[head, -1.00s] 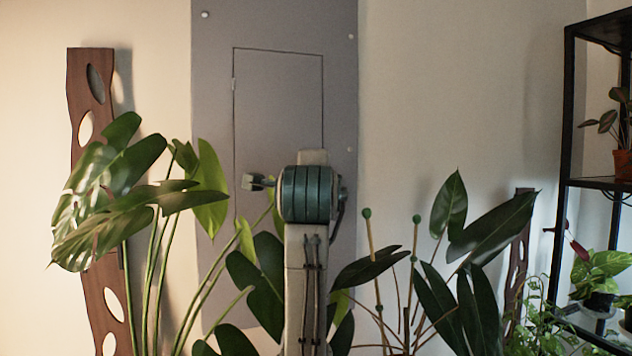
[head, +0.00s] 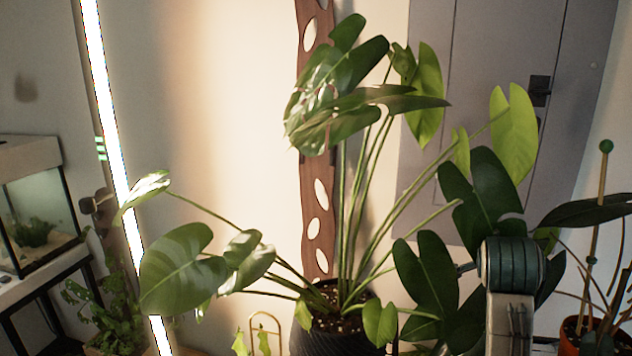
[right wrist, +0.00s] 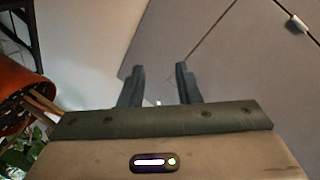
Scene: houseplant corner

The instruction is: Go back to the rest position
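My right gripper (right wrist: 160,68) shows in the right wrist view with its two dark fingers apart and nothing between them. Beyond the fingers is a plain grey surface. In the head view, one of my arms rises at the lower right with a green-banded joint; its gripper is not visible there. My left gripper is in neither view.
A large monstera (head: 340,130) in a dark pot (head: 340,330) stands close by the arm. An orange pot (right wrist: 20,88) is left of my right gripper. A grey wall panel (head: 430,190), bright light strip (head: 115,150) and fish tank (head: 40,210) stand around.

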